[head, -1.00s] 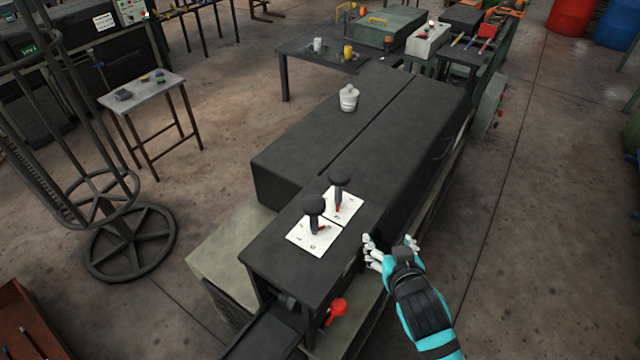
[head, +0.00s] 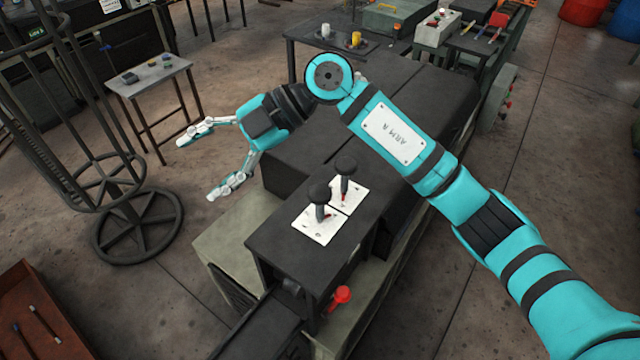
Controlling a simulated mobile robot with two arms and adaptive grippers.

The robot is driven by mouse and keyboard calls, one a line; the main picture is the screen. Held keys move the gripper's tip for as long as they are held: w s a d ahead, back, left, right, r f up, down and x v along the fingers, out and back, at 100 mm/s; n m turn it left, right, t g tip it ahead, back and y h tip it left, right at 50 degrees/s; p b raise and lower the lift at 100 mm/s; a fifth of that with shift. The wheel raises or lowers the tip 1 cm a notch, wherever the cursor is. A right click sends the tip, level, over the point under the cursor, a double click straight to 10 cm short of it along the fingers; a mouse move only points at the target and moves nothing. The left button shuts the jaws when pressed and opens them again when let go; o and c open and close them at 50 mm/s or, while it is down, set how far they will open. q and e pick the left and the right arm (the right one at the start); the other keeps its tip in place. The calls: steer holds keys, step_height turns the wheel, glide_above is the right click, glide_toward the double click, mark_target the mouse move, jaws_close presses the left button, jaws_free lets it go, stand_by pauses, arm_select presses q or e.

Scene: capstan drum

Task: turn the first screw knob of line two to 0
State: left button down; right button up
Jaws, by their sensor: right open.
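Two black knobs stand upright on the dark machine top, a nearer one (head: 319,194) and a farther one (head: 345,166). Each rises from a white marked plate, the nearer plate (head: 313,228) and the farther plate (head: 353,191), with a small red part at its foot. I cannot tell from the picture which is the first of line two, and the marks are too small to read surely. My right gripper (head: 197,168) is open and empty, left of the machine, its fingers spread and pointing left, away from both knobs. My left gripper is not in view.
My right arm crosses above the machine top (head: 290,250) and hides part of it. A red knob (head: 341,295) sits low on the machine's front. A small table (head: 150,75) and a round wire stand (head: 137,222) are at left. Floor at right is clear.

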steer(key=w+d+f+m+t+h, duration=0.2)
steer(key=w+d+t+h, duration=0.1)
steer(key=w+d+h, duration=0.5)
step_height(320, 180, up, 2)
steer(key=r+m+t+h, duration=0.1)
steer(key=m+h, duration=0.2)
steer(key=h, duration=0.1)
glide_above(320, 191)
step_height(320, 191, down, 17)
steer(key=p, duration=0.4)
steer(key=shift+w+f+p, duration=0.1)
steer(key=shift+f+p, duration=0.1)
steer(key=shift+p, duration=0.2)
